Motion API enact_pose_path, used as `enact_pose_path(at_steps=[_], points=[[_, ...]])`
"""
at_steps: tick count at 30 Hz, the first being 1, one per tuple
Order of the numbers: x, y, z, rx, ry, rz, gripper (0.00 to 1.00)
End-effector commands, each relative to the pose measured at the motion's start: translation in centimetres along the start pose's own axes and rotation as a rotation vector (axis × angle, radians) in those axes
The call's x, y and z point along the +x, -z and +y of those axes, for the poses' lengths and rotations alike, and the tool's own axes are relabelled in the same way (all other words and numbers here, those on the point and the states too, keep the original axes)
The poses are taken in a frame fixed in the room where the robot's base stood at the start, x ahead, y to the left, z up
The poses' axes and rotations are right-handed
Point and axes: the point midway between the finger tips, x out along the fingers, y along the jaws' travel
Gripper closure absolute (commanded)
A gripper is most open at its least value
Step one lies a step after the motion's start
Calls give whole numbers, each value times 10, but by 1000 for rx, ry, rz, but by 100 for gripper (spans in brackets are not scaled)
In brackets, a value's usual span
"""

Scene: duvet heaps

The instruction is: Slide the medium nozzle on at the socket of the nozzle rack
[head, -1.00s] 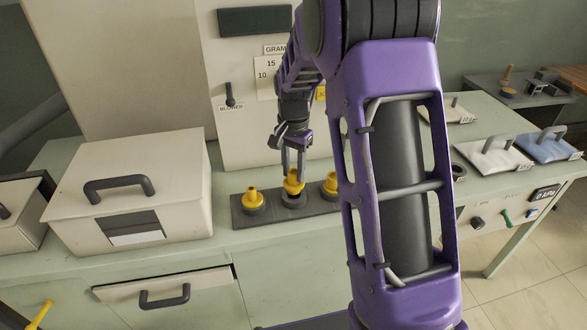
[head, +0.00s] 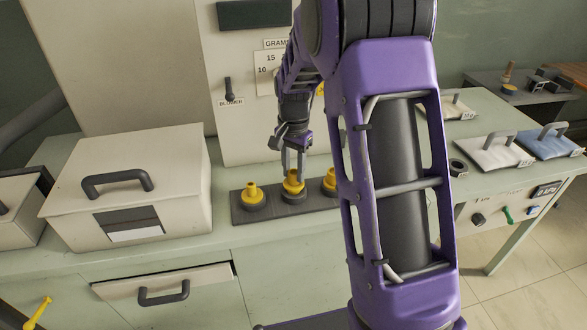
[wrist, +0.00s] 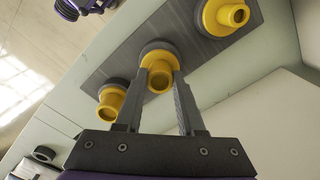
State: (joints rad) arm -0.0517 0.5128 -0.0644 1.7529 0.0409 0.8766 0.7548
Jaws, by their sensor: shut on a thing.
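The nozzle rack (head: 240,212) is a dark grey board on the pale green bench, with three yellow nozzles on dark round sockets. The middle one, which I take as the medium nozzle (head: 293,188), is at the middle socket (head: 293,197) and looks upright. My gripper (head: 293,168) points down from above and is shut on this nozzle. In the wrist view the two fingers of my gripper (wrist: 161,76) are on either side of the medium nozzle (wrist: 160,79), over its socket (wrist: 155,47). Whether it is fully seated is hard to see.
Another nozzle (head: 252,193) stands left of it on the rack and one (head: 329,182) right of it, both close to my fingers. A cream box with a handle (head: 130,195) stands at the left. A cream panel (head: 240,140) rises behind the rack.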

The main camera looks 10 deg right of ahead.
Motion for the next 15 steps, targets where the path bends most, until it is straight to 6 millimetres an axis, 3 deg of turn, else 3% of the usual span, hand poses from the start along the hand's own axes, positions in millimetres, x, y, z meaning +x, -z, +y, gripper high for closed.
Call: enact_pose_path(at_steps=[15], points=[[14, 0, 0, 0, -1, -1, 100]])
